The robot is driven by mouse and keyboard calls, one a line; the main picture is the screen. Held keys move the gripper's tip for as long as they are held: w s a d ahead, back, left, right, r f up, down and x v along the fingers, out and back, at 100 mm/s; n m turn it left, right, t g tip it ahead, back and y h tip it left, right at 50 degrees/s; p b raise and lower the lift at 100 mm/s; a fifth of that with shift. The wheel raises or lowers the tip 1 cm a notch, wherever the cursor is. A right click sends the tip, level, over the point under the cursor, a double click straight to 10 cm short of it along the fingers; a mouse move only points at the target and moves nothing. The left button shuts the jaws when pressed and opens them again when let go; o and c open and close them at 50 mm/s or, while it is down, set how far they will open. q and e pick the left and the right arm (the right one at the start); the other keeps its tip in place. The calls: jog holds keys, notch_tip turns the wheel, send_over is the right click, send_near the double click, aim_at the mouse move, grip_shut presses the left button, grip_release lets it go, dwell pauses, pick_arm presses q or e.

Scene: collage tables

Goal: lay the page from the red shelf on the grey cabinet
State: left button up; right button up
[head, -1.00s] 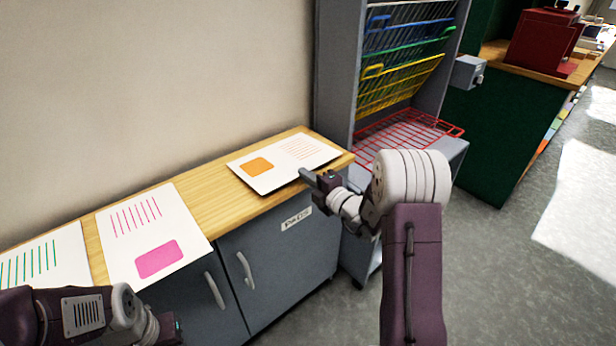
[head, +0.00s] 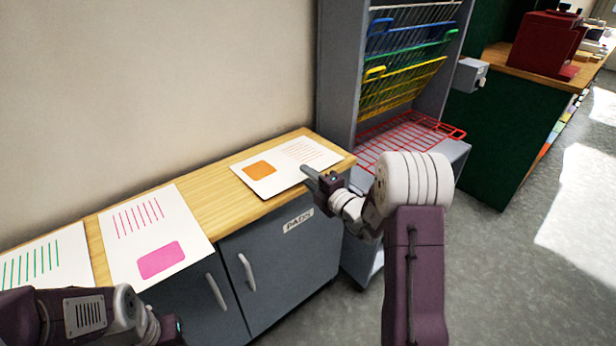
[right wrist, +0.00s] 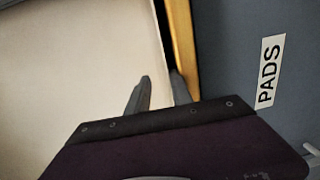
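A white page (head: 263,185) with an orange square and orange lines lies flat on the wooden top of the grey cabinet (head: 290,262), near its right end. The red wire shelf (head: 405,135) in the rack is empty. My right gripper (head: 309,176) is at the page's front edge. In the right wrist view, the page (right wrist: 80,75) fills the left side. My right fingers (right wrist: 160,90) stand apart at its edge, with a gap between them. My left gripper (head: 172,330) is low at the left, its fingers cut off or hidden.
A page with pink lines (head: 155,225) and one with green lines (head: 45,255) lie farther left on the same top. Bare wood (head: 215,205) shows between pages. The rack (head: 338,70) stands right of the cabinet, with yellow, green and blue wire shelves above.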

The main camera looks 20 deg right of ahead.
jog(key=shift+s+f, duration=0.1)
jog(key=shift+f, duration=0.3)
jog(key=shift+c, duration=0.2)
jog(key=shift+s+a+f+b, duration=0.1)
jog(key=shift+f+b, duration=0.55)
jog(key=shift+f, duration=0.1)
jog(key=c, duration=0.4)
jog(key=shift+f, duration=0.3)
jog(key=shift+c, duration=0.5)
jog(key=shift+s, duration=0.1)
jog(key=v, duration=0.2)
jog(key=shift+s+f, duration=0.2)
jog(key=shift+s, duration=0.1)
jog(key=o, duration=1)
jog(key=s+d, duration=0.1)
jog(key=s, duration=0.2)
jog(key=s+d, duration=0.1)
jog(key=shift+s+d+r, duration=0.15)
jog(key=shift+s+d, duration=0.1)
jog(key=shift+d, duration=0.15)
jog(key=shift+o, duration=0.2)
jog(key=shift+s+r, duration=0.15)
jog(key=shift+s, duration=0.35)
